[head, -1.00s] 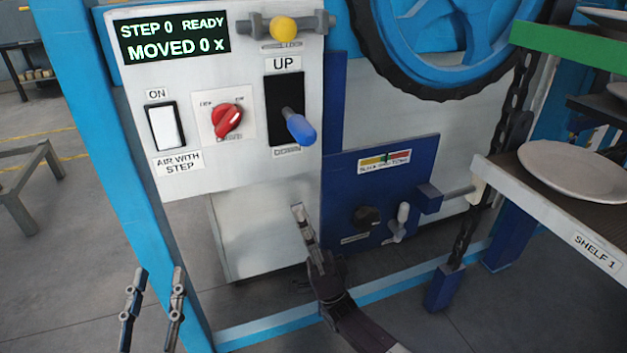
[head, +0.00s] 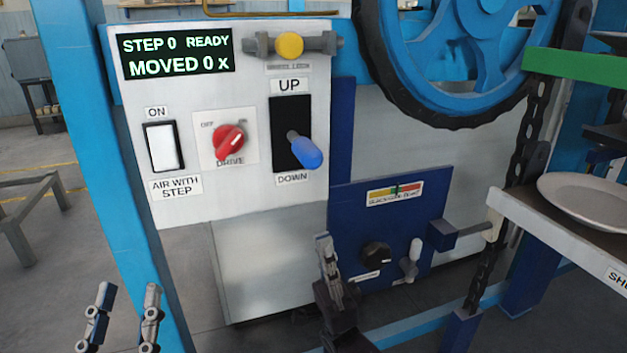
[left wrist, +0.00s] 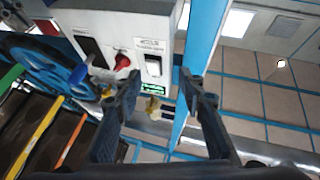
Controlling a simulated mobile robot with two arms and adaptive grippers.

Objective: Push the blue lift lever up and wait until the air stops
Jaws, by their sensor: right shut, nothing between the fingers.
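The blue lift lever (head: 306,151) sticks out of a black slot between the UP label (head: 289,86) and the DOWN label (head: 292,179). Its blue knob hangs in the lower part of the slot, near DOWN. The lever also shows in the left wrist view (left wrist: 79,74). My right gripper (head: 326,254) is shut and empty, below the white control panel and apart from the lever. My left gripper (head: 122,300) is open and empty at the lower left; its spread fingers also show in the left wrist view (left wrist: 160,98).
The panel holds a display (head: 177,55) reading STEP 0 READY, MOVED 0 x, a white switch (head: 164,147), a red DRIVE knob (head: 230,139) and a yellow knob (head: 289,45). A blue wheel (head: 412,60), a lower blue panel (head: 352,220) and a shelf with a plate (head: 590,198) stand to the right.

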